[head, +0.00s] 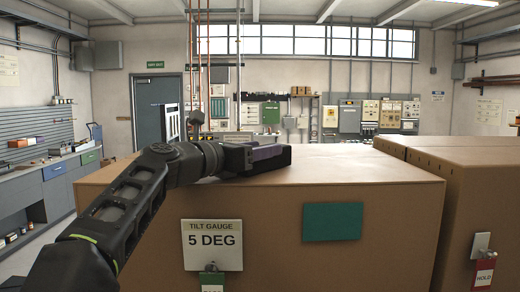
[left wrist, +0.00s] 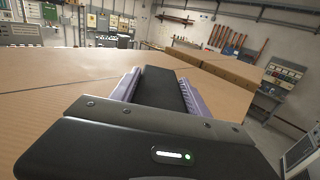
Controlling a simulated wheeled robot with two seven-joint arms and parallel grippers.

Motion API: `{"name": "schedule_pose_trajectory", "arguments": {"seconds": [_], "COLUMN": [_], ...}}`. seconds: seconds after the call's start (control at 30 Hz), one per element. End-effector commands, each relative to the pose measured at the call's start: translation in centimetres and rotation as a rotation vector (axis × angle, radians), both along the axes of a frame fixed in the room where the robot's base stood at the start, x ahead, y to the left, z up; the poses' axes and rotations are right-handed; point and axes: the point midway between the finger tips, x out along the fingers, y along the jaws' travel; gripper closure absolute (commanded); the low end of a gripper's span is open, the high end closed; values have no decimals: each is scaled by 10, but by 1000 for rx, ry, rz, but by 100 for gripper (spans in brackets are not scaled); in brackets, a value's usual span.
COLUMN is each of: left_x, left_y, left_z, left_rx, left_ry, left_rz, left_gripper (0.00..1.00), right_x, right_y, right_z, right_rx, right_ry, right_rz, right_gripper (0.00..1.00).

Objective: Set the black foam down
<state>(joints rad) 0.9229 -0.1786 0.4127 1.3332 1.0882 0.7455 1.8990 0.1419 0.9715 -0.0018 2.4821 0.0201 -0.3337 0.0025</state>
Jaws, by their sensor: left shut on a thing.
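My left gripper (head: 272,154) reaches in from the left over the top of a large brown cardboard box (head: 370,168). In the left wrist view, its two purple fingers (left wrist: 158,88) are shut on the black foam (left wrist: 160,90), a long dark block lying between them and pointing away. The gripper and foam are low over the box top, near its middle. I cannot tell whether the foam touches the surface, since the gripper hides its underside. My right gripper is not in view.
The box front carries a "TILT GAUGE 5 DEG" sign (head: 212,245) and a green plate (head: 333,222). Another brown box (head: 480,165) with a red tag (head: 483,272) stands at the right, across a narrow gap. The box top right of my gripper is clear. A workbench (head: 45,175) lines the left wall.

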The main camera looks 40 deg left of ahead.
Motion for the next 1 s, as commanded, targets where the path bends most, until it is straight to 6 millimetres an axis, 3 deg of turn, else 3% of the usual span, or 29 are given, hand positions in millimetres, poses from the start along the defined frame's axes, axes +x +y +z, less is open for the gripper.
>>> {"name": "schedule_pose_trajectory", "arguments": {"seconds": [0.3,0.33,0.57,1.0], "left_x": [0,0,0,-6], "left_y": [0,0,0,1], "left_z": [-4,-3,-2,-1], "left_rx": [0,0,1,2], "left_ry": [0,0,0,0], "left_rz": [-1,-1,0,1], "left_gripper": [90,45,26,25], "right_x": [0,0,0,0], "right_y": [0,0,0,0], "right_z": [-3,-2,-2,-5], "right_rx": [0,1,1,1], "right_ry": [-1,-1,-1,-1], "right_rz": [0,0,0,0], "right_gripper": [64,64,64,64]}}
